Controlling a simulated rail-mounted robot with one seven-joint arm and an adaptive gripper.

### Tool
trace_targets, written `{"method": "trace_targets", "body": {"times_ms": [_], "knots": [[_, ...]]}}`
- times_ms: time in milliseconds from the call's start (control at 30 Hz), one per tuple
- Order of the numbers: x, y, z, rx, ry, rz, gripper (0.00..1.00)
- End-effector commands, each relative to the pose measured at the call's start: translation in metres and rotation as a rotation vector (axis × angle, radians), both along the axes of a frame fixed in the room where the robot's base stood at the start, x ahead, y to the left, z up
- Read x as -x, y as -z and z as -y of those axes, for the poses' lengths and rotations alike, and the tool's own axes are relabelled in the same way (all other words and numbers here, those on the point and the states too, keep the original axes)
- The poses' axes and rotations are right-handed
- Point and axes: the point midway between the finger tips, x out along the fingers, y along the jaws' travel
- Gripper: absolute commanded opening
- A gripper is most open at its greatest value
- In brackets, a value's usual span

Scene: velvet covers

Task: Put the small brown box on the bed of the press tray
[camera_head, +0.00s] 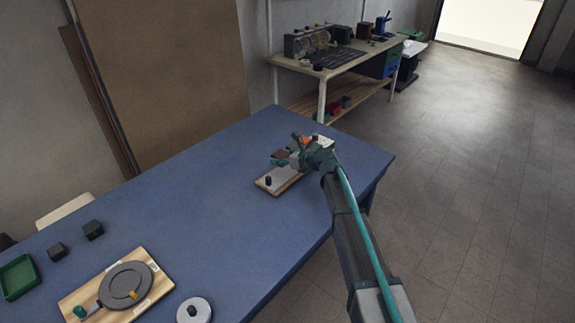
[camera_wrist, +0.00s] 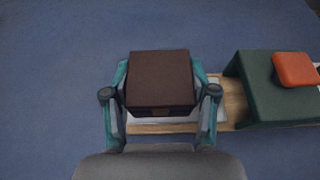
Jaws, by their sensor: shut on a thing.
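The small brown box (camera_wrist: 160,78) is between the two teal fingers of my gripper (camera_wrist: 160,85), which is shut on it. A green block with an orange handle (camera_wrist: 295,69) stands at the right. I cannot tell whether the box touches the bed.
The blue table (camera_head: 190,190) is clear around the tray. At its near left are a round grey plate on a wooden board (camera_head: 80,299), a white disc (camera_head: 194,310), small dark boxes (camera_head: 93,229) and a green tray (camera_head: 36,281). A workbench (camera_head: 350,60) stands behind.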

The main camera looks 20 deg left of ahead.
Motion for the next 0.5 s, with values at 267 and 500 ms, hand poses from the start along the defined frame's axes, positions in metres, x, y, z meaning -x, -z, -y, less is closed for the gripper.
{"method": "trace_targets", "body": {"times_ms": [267, 500], "knots": [[-0.052, 0.039, -0.006, 0.0, 0.0, -0.002, 0.23], [-0.066, 0.06, -0.006, 0.0, -0.001, 0.0, 0.23]]}}
